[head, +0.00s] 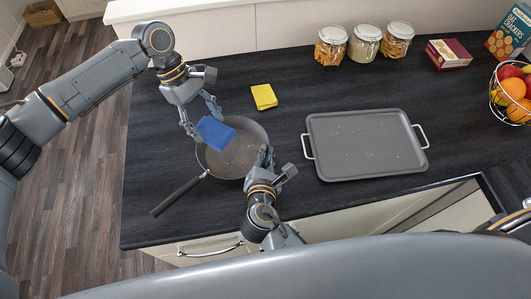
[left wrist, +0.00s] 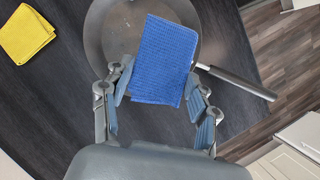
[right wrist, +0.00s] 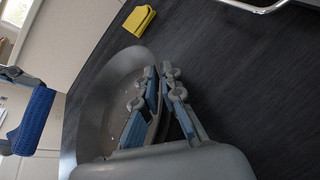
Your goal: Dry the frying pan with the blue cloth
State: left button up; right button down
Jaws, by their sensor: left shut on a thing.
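The dark frying pan (head: 240,160) lies on the black counter, its handle (head: 180,196) pointing to the lower left. My left gripper (head: 200,118) is shut on the blue cloth (head: 215,133), which hangs over the pan's left part. In the left wrist view the cloth (left wrist: 163,60) hides part of the pan (left wrist: 108,35); contact with the pan is unclear. My right gripper (head: 266,158) is at the pan's right rim. In the right wrist view its fingers (right wrist: 160,72) are close together at the pan's wall (right wrist: 95,95); whether they grip it is unclear.
A folded yellow cloth (head: 264,96) lies behind the pan. A grey tray (head: 365,145) with handles lies to the right. Jars (head: 366,44), a small box (head: 448,54) and a fruit basket (head: 511,95) stand farther back and right. The counter's left edge is near the pan handle.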

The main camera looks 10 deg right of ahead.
aim_at(219, 127)
dwell(0.4)
pick_arm(q)
jog(key=d+n, duration=0.1)
jog(key=s+d+f+n, duration=0.1)
jog(key=d+n, duration=0.1)
jog(key=shift+s+f+t+h, duration=0.3)
jog(key=shift+s+t, duration=0.1)
jog(key=n, duration=0.1)
jog(key=n+t, duration=0.1)
jog(key=shift+s+d+f+n, duration=0.1)
jog(key=shift+d+f+n, duration=0.05)
jog(key=shift+d+n, duration=0.25)
jog(key=n, duration=0.1)
jog(key=n+t, duration=0.1)
jog(key=n, duration=0.1)
jog(key=shift+w+a+h, duration=0.15)
jog(key=shift+w+h, duration=0.15)
jog(key=shift+h, duration=0.1)
jog(key=shift+f, duration=3.2)
jog(key=shift+f, duration=0.75)
jog(key=shift+a, duration=0.1)
